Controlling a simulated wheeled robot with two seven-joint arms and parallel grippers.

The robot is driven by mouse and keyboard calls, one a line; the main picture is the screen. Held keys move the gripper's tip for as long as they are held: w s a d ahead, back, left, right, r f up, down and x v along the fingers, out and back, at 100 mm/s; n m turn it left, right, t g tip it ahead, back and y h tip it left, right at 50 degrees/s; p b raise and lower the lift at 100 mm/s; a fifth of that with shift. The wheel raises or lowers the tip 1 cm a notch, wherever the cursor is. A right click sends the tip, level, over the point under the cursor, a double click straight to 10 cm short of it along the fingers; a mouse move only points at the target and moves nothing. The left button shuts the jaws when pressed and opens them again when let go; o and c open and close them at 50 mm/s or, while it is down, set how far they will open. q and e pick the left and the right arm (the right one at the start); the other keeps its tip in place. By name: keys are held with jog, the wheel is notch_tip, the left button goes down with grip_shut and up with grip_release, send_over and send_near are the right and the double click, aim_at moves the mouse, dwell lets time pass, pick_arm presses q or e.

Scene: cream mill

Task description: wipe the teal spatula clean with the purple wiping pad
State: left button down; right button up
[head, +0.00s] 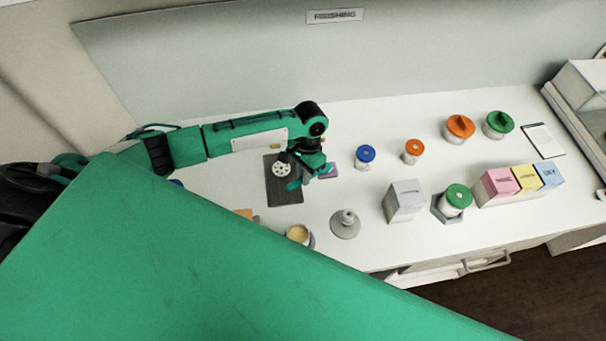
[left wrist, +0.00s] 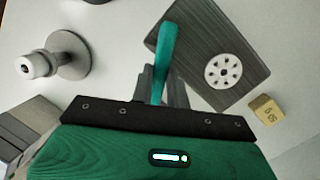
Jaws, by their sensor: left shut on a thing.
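My left gripper (head: 306,172) is shut on the teal spatula (left wrist: 167,48), which sticks out from between the fingers. The fingers (left wrist: 160,85) also show in the left wrist view. In the head view the teal spatula (head: 293,185) shows in part beside the fingers, above the right edge of a dark board; whether it touches the board I cannot tell. The pad is not visible in the left wrist view. My right gripper is not in view.
The dark board (head: 283,195) carries a white perforated disc (head: 281,170). A grey pedestal (head: 345,225) stands in front. My green arm part covers the lower left.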

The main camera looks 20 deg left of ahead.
pick_arm(q)
jog(key=shift+r, duration=2.65)
